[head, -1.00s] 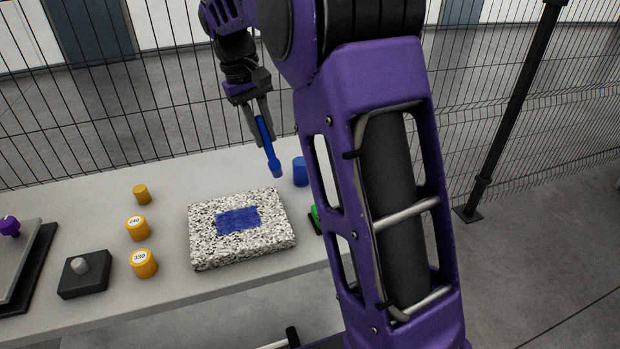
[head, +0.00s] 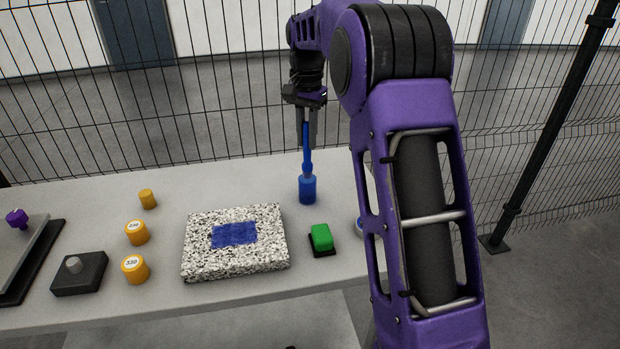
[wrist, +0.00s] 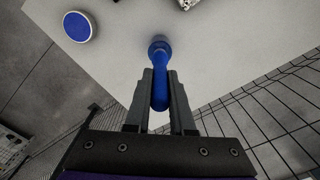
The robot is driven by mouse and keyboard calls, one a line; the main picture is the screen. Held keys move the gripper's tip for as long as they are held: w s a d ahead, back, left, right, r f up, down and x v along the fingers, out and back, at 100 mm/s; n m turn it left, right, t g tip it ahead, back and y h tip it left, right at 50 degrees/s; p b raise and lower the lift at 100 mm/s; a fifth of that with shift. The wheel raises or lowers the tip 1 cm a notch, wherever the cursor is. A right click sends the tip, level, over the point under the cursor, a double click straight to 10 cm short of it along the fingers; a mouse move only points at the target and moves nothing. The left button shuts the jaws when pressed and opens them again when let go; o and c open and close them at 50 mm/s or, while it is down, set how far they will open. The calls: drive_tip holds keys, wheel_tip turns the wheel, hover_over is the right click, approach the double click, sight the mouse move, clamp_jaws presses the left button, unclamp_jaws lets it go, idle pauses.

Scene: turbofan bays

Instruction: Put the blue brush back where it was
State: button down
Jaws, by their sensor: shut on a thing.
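My gripper (head: 306,142) is shut on the blue brush (head: 307,160), which hangs upright between the grey fingers.
A green button (head: 321,236) on a dark base is in front. Yellow cylinders (head: 136,232) stand further left. A blue-topped round thing (wrist: 77,26) shows nearby. A wire fence (head: 200,110) runs behind the table.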

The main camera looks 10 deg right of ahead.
sight(307, 162)
drive_tip(key=shift+f+b, duration=0.35)
drive_tip(key=shift+f, duration=3.2)
drive_tip(key=shift+f, duration=0.15)
drive_tip(key=c, duration=0.8)
unclamp_jaws()
drive_tip(key=shift+o, duration=0.2)
wheel_tip(307, 162, up, 12)
drive_tip(key=shift+r+p, duration=0.2)
drive_tip(key=shift+p, duration=0.65)
